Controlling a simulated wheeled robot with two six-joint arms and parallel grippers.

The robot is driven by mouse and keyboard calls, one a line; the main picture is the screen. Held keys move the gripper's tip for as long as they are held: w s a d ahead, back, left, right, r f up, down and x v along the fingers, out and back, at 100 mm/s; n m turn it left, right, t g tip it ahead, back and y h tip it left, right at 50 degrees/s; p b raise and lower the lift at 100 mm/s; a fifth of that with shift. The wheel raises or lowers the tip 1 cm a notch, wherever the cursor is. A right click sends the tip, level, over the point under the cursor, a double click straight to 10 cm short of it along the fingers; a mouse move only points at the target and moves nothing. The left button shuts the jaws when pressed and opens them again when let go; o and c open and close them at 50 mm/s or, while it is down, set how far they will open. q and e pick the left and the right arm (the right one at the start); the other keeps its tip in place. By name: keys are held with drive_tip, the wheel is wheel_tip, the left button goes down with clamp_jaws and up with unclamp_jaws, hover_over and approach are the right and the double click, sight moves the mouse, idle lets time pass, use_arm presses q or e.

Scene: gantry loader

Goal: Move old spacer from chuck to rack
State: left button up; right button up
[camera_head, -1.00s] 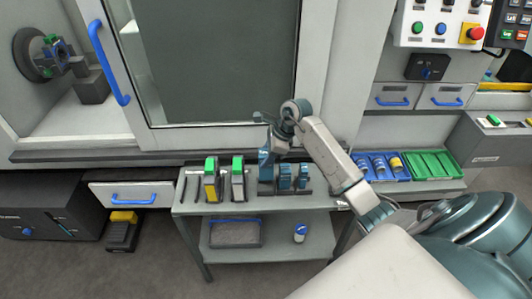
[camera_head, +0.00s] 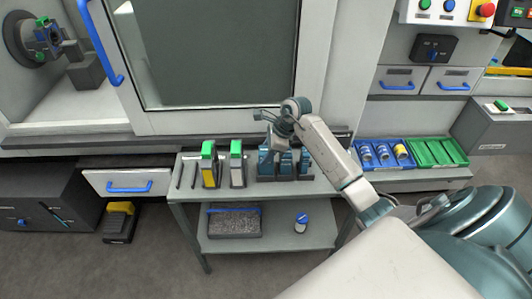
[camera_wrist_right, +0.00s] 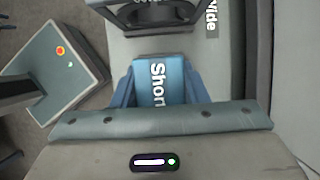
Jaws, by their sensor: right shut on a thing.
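My right gripper (camera_head: 268,138) is over the right part of the cart top, pointing down. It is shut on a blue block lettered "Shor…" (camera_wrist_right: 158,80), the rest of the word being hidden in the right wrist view. In the head view this block (camera_head: 265,160) is at the left end of a row of blue pieces (camera_head: 294,163) in dark holders. I cannot tell if it touches its holder. The chuck (camera_head: 45,38) is inside the machine at the upper left, with blue and green parts on it. My left gripper is not in view.
Two green-topped blocks (camera_head: 209,162) stand left of the blue row on the cart (camera_head: 190,197). A dark holder with a "Wide" label (camera_wrist_right: 211,18) is close by in the wrist view. The machine door (camera_head: 220,50) stands behind. Blue (camera_head: 384,154) and green (camera_head: 436,152) bins are at right.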

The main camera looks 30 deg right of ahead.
drive_tip(key=shift+f+b, duration=0.5)
drive_tip(key=shift+b, duration=0.1)
idle(0.6)
drive_tip(key=o, duration=1.1)
drive_tip(key=shift+c, duration=0.2)
drive_tip(key=b+v, duration=0.3)
drive_tip(key=v, duration=0.7)
drive_tip(key=shift+s+d+r, duration=0.15)
drive_tip(key=shift+r, duration=0.2)
drive_tip(key=shift+r, duration=0.1)
wheel_tip(320, 180, up, 7)
drive_tip(key=p, duration=0.3)
